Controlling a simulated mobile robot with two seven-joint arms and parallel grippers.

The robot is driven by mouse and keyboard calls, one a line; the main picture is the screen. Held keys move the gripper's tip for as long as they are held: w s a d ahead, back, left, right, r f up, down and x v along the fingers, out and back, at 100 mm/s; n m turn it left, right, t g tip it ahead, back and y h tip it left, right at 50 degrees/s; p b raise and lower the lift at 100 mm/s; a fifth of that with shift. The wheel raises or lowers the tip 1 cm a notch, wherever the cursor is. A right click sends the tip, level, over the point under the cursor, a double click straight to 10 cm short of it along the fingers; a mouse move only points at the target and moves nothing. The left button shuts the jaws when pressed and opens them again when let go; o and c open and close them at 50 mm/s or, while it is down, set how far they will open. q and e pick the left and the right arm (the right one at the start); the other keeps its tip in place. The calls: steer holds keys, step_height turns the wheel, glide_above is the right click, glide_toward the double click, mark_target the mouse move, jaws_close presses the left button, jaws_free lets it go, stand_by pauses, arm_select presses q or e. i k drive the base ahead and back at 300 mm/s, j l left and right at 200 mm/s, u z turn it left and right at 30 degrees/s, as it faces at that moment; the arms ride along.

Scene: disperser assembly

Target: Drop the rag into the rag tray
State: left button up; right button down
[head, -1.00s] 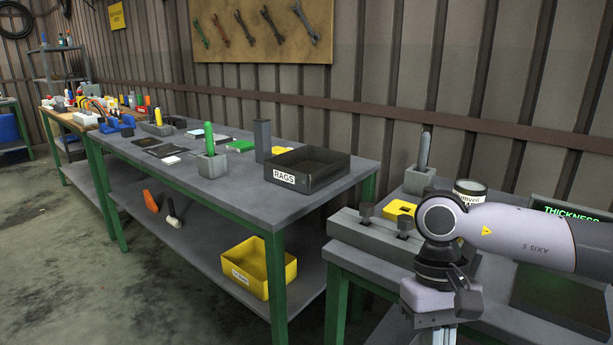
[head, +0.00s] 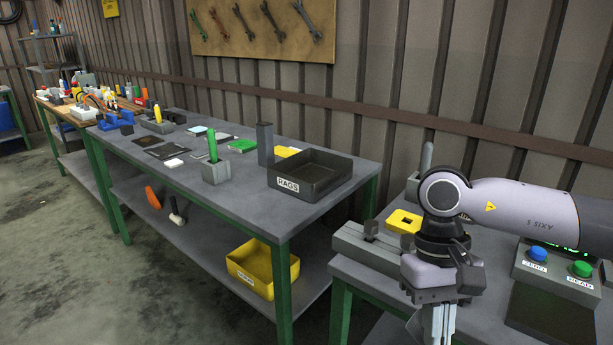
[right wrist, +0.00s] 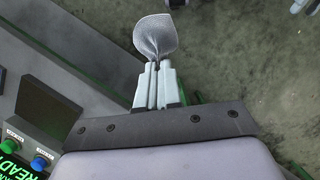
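The rag tray (head: 316,186) is a black open box labelled RAGS near the right end of the long grey table, and it looks empty. My right gripper (right wrist: 155,72) points down, shut on a whitish-grey rag (right wrist: 156,36) that fans out beyond the fingertips. My left gripper is not in view.
The smaller bench (head: 372,262) at right carries a grey fixture, a yellow part and a console (head: 560,270) with blue and green buttons. A grey upright block (head: 265,144) stands behind the tray. A yellow bin (head: 258,268) sits on the lower shelf.

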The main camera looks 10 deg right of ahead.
mark_target(309, 174)
steer(key=i+j+z, duration=0.1)
steer(key=i+j, duration=1.45)
steer(key=j, duration=0.2)
steer(key=i, duration=0.5)
steer(key=l+z, duration=0.05)
